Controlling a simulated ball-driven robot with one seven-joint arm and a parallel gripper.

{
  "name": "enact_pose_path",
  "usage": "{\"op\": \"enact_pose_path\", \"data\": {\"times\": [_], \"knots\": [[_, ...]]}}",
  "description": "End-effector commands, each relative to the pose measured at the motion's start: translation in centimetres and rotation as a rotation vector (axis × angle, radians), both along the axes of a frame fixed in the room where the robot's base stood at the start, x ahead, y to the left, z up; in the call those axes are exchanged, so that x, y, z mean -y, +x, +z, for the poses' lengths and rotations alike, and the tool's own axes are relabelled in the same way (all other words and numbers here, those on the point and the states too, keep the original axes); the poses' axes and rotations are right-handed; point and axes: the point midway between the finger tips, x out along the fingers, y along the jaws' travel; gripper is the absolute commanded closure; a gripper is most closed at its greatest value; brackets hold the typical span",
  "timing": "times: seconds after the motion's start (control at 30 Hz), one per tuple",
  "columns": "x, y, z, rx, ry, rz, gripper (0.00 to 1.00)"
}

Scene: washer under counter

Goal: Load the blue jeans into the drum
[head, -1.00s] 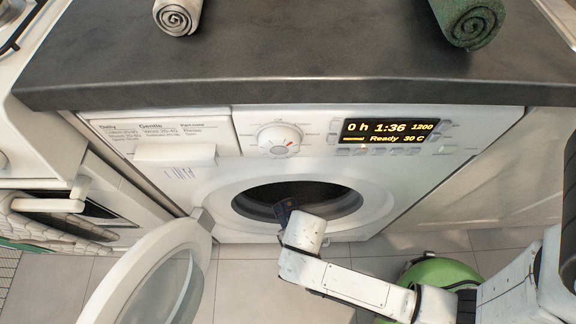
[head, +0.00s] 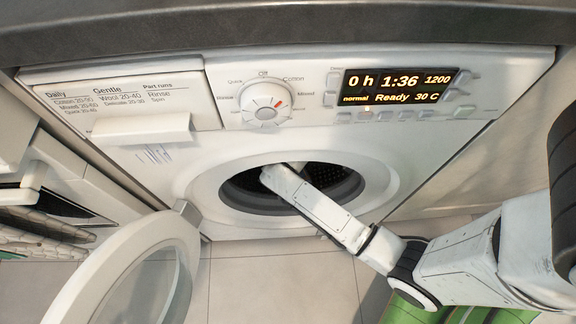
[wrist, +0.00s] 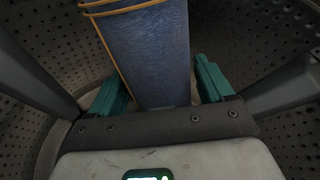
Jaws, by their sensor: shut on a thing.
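The blue jeans (wrist: 150,55), dark blue with orange stitching, show in the wrist view between the teal fingers of my gripper (wrist: 155,92). My gripper is shut on them. Perforated metal walls of the drum (wrist: 265,35) surround the jeans and gripper. In the head view my arm reaches through the round door opening into the drum (head: 340,178); my gripper and the jeans are hidden there. The washer door (head: 135,275) stands open to the left.
The washer (head: 400,145) sits under a dark counter (head: 290,25). An oven (head: 50,205) stands at the left.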

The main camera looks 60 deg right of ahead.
Motion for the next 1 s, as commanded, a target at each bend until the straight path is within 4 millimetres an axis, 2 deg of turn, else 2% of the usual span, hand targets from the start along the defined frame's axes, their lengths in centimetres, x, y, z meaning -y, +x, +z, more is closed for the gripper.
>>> {"op": "enact_pose_path", "data": {"times": [0.03, 0.33, 0.43, 0.5, 0.77, 0.87, 1.0], "knots": [[0.1, -0.1, -1.9, -0.009, 0.001, 0.003, 0.7], [0.7, 0.4, -4.0, -0.007, 0.0, 0.003, 0.7], [1.0, 0.6, -5.5, -0.007, 0.001, 0.004, 0.7], [1.2, 1.1, -4.9, -0.036, 0.045, -0.002, 0.7], [1.8, 1.5, -4.9, -0.181, 0.235, -0.001, 0.7], [1.7, 1.1, -6.7, -0.196, 0.241, 0.005, 0.7], [1.7, 1.2, -7.5, -0.193, 0.239, 0.005, 0.7]]}}
